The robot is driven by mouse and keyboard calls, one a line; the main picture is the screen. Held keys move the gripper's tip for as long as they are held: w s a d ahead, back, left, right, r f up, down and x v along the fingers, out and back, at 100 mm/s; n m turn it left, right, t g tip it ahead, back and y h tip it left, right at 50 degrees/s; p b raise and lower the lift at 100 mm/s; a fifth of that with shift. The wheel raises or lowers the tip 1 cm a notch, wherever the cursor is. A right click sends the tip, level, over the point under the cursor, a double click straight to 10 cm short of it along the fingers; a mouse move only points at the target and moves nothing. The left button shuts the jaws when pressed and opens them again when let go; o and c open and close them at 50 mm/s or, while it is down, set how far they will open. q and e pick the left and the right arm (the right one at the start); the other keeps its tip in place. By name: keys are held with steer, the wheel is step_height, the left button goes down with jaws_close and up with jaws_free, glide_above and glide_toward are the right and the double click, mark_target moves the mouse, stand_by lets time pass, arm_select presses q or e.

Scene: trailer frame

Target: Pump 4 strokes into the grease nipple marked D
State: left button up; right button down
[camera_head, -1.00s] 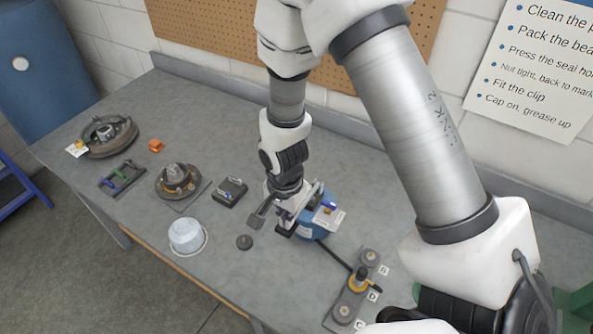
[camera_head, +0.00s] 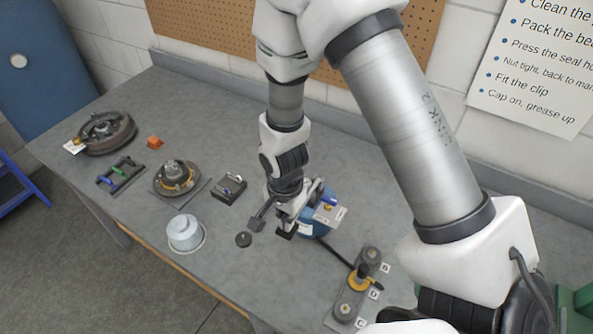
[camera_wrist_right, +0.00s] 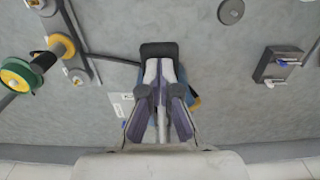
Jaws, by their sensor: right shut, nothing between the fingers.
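The blue grease pump (camera_head: 318,224) stands on the bench behind my right gripper, partly hidden by it. A black hose (camera_head: 336,254) runs from it to a grey strip of nipples (camera_head: 335,321). A yellow-ringed coupler (camera_head: 359,281) sits at the middle nipple, beside a tag that looks like D (camera_head: 375,294). My right gripper (camera_head: 285,228) is shut and empty at the pump. A dark block on a bar (camera_head: 257,225), perhaps the pump lever, is beside its fingers. A dark block (camera_wrist_right: 158,50) also lies just beyond the fingertips (camera_wrist_right: 160,90) in the wrist view. Contact is unclear.
A white cup (camera_head: 185,232), a dark disc (camera_head: 243,240), a grey block (camera_head: 229,188), a hub (camera_head: 175,178) and a drum (camera_head: 105,132) stand left of the gripper. An orange block (camera_head: 154,142) lies near the drum. The bench's back middle is clear.

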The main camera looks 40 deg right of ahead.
step_height(320, 180, up, 3)
steer(key=shift+d+r+p, duration=0.1)
steer(key=shift+r+p, duration=0.1)
steer(key=shift+p, duration=1.05)
step_height(320, 180, up, 9)
steer(key=p, duration=0.4)
steer(key=shift+w+d, duration=0.2)
steer(key=shift+d, duration=0.2)
steer(key=shift+f, duration=0.1)
